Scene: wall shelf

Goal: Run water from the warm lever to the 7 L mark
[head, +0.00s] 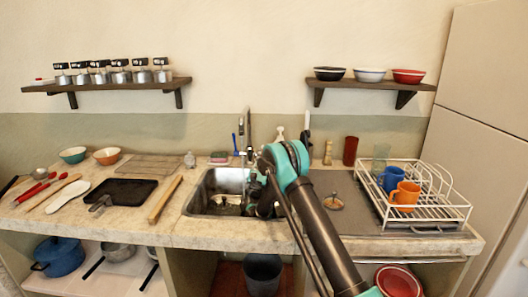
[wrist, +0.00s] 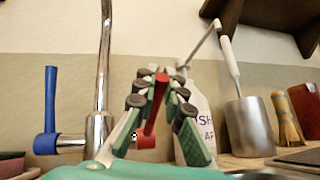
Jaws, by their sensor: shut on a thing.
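The chrome faucet (head: 248,130) rises behind the sink (head: 219,192), and its post (wrist: 101,75) shows in the wrist view. A blue lever (wrist: 50,103) stands upright on its left; it also shows in the head view (head: 235,143). A red lever (wrist: 154,110) is on its right, tilted slightly, with a red round base. My gripper (wrist: 158,82) is shut on the red lever, its padded green-and-grey fingers on both sides of the handle. In the head view my arm hides the fingers and the red lever. I cannot make out volume marks or running water.
A white bottle (wrist: 198,100) and a metal cup (wrist: 250,126) with a utensil stand close to the right of my fingers. A dish rack (head: 440,215) with mugs is on the right counter. A dark bucket (head: 263,275) sits below.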

